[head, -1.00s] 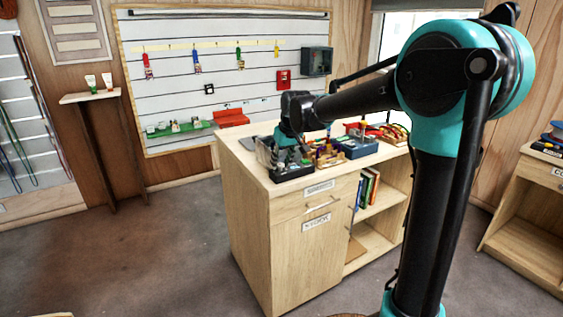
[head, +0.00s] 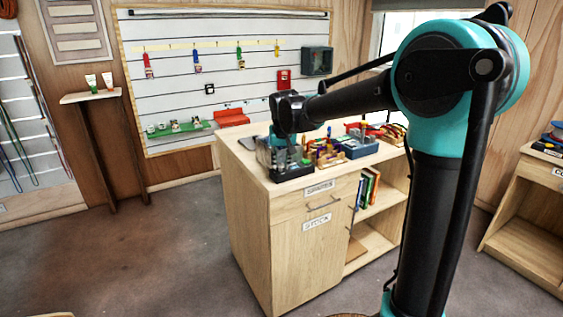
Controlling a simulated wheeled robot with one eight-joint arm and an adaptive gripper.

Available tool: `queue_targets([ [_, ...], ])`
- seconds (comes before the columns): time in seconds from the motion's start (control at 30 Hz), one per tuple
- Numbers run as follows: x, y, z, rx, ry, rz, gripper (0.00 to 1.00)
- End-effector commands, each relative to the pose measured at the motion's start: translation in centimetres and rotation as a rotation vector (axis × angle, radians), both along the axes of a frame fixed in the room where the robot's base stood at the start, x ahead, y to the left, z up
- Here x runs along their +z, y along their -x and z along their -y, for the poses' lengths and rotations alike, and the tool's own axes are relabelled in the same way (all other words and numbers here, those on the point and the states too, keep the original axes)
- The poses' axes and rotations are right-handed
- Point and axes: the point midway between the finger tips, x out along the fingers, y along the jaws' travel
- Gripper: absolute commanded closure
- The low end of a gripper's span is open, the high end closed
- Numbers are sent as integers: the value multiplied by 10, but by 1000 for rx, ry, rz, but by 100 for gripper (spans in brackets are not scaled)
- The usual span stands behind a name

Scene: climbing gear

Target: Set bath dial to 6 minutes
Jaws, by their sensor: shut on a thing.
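A small dark box with a grey and teal upper part (head: 263,152), seemingly the bath, stands at the near left corner of the wooden counter. My gripper (head: 286,158) points down right at this box, partly in front of it. The fingers are small and dark here, and they look shut on the bath's dial. The dial itself is hidden behind the gripper, so its setting cannot be read.
The counter (head: 245,160) also holds a tray of small coloured items (head: 327,155), a blue bin (head: 360,148) and red gear at the back. The floor left of the counter is clear.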

Motion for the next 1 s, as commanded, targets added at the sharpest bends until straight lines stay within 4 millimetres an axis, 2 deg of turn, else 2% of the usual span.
queue_targets([
  [0.6, 0, -1, -6, -573, 1, 0, 100],
  [1.0, 0, -2, -7, -833, 0, 0, 100],
])
